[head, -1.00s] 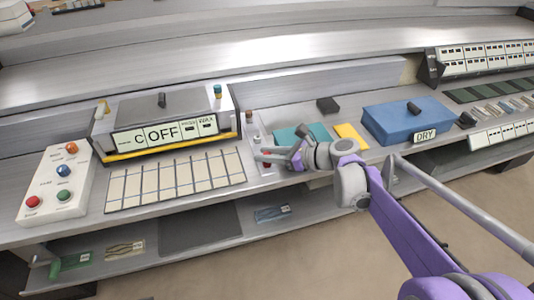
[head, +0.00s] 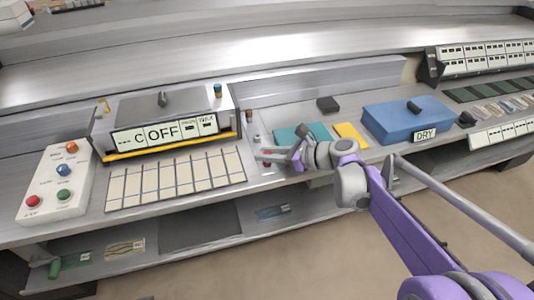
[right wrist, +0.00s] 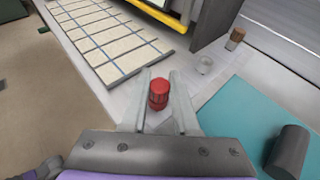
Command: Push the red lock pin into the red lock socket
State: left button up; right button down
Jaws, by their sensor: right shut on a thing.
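The red lock pin (right wrist: 158,94) is a small ribbed red cylinder between the two fingers of my right gripper (right wrist: 160,85). The gripper is shut on it. In the head view my right gripper (head: 265,155) is low over the narrow pale strip right of the tile grid, with a bit of red showing at its fingers. I cannot make out the red lock socket; the gripper and pin may hide it. I cannot tell whether the pin touches anything below. My left gripper is not in view.
A brown peg (right wrist: 236,38) and a pale clear cylinder (right wrist: 205,65) stand just beyond the gripper. A teal mat (right wrist: 240,115) with a dark grey cylinder (right wrist: 289,150) lies to the right. The tile grid (head: 178,180) and OFF panel (head: 163,133) are left; a blue box (head: 400,122) is right.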

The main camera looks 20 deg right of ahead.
jog(key=c, duration=0.6)
grip_release()
jog(key=v, duration=1)
jog(key=shift+s+d+r, duration=0.15)
jog(key=shift+s+d, duration=0.1)
jog(key=s+a+f+n+g+h+p, duration=0.4)
jog(key=s+a+f+n, duration=0.3)
jog(key=s+n, duration=0.5)
jog(key=s+d+f+n+h, duration=0.1)
jog(key=s+f+n+h, duration=0.1)
jog(key=n, duration=0.5)
jog(key=s+d+f+n+h+p, duration=0.1)
jog(key=s+f+n+h, duration=0.1)
jog(key=s+n+h, duration=0.2)
jog(key=s+n, duration=0.2)
jog(key=n, duration=0.1)
jog(key=shift+s+d+f+n, duration=0.2)
jog(key=shift+d+f+n, duration=0.05)
jog(key=shift+f+n, duration=0.05)
